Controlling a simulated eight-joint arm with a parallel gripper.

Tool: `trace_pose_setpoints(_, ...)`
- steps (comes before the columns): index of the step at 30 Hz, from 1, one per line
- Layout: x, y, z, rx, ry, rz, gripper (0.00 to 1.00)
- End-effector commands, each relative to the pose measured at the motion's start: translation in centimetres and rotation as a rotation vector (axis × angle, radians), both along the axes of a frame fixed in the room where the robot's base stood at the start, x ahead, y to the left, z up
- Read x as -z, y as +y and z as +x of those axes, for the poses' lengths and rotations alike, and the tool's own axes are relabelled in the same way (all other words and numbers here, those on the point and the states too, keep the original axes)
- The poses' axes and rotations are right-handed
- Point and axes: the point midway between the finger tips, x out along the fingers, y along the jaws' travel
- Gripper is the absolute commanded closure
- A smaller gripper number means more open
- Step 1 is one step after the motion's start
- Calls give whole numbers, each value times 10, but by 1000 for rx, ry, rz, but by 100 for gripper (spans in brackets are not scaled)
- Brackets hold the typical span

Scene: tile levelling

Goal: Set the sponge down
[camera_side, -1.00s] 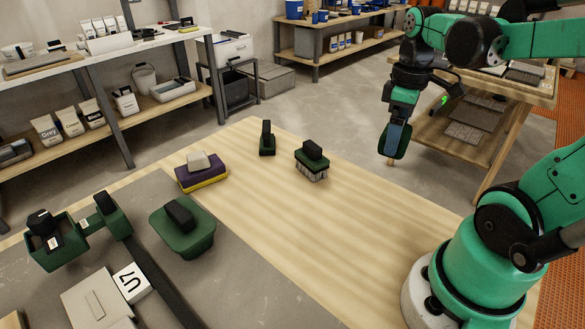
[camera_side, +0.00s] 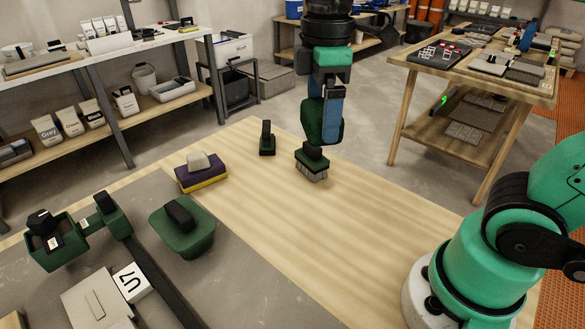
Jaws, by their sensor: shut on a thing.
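The sponge (camera_side: 202,178), a purple and yellow block with a pale grip on top, sits on the wooden worktop, left of my gripper and apart from it. My gripper (camera_side: 317,143) points down over a green brush (camera_side: 312,164) with grey bristles and a dark handle. Its dark green fingers are shut on the brush's handle, and they hide the handle's top. The brush is upright, with its bristles at the worktop; I cannot tell whether they touch it.
A small green tool with an upright black handle (camera_side: 267,139) stands left of the brush. The worktop right of the brush is clear.

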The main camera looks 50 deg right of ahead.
Motion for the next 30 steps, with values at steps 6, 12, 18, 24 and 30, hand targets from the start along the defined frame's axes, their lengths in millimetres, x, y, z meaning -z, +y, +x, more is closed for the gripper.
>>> trace_pose_setpoints(6, -1, 86, -15, -360, 0, 0, 60)
trace_pose_setpoints(12, -1, 135, -39, -581, -1, 0, 60)
trace_pose_setpoints(18, 3, 153, -51, -667, -1, 0, 60)
trace_pose_setpoints(24, 38, 154, -52, -673, -1, 0, 60)
trace_pose_setpoints(30, 82, 154, -52, -672, -1, 0, 60)
